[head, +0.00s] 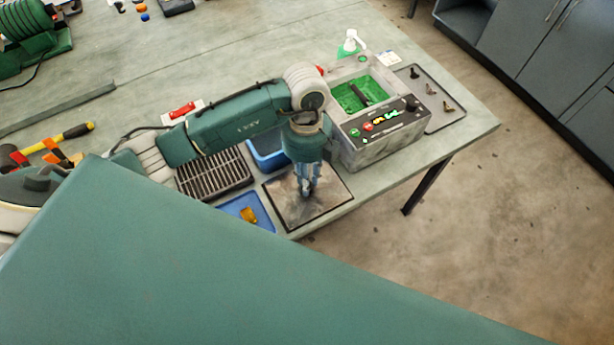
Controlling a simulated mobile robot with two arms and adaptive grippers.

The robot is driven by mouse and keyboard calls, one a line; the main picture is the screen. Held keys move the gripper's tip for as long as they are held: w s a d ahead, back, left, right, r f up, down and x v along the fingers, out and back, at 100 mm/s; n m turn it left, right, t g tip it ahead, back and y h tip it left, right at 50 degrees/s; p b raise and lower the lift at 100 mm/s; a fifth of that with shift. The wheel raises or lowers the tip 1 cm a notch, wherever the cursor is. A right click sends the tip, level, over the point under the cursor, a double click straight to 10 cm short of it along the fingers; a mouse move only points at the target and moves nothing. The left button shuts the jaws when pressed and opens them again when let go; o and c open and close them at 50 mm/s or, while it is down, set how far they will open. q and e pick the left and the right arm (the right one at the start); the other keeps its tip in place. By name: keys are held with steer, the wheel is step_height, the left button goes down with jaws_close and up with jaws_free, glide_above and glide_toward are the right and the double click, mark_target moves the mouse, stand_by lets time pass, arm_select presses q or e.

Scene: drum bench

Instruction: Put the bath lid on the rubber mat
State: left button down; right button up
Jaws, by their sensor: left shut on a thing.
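The bath lid (287,205) is a flat grey metal plate near the front edge of the bench. It lies over the dark rubber mat (323,216), of which only a thin dark border shows. The lid looks level and on or very close to the mat; I cannot tell if it touches all round. My left gripper (307,192) points down over the middle of the lid, shut on its handle, which the fingers mostly hide. The bath (375,150) stands open to the right, with a green inside and a dark bar in it. My right gripper is not in view.
A blue bin (266,160) and a blue tray (226,208) with a yellow piece stand left of the mat, near a slatted rack (214,175). A green bottle (349,46) and a grey tray (431,101) with small dark parts flank the bath.

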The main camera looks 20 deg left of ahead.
arm_select(q)
steer(key=shift+f, duration=0.15)
steer(key=c, duration=1.5)
jaws_free()
steer(key=shift+c, duration=0.2)
steer(key=shift+r, duration=0.35)
step_height(320, 180, up, 12)
steer(key=w+b, duration=0.1)
steer(key=b, duration=0.1)
steer(key=shift+w+a+f, duration=0.2)
steer(key=shift+a, duration=0.15)
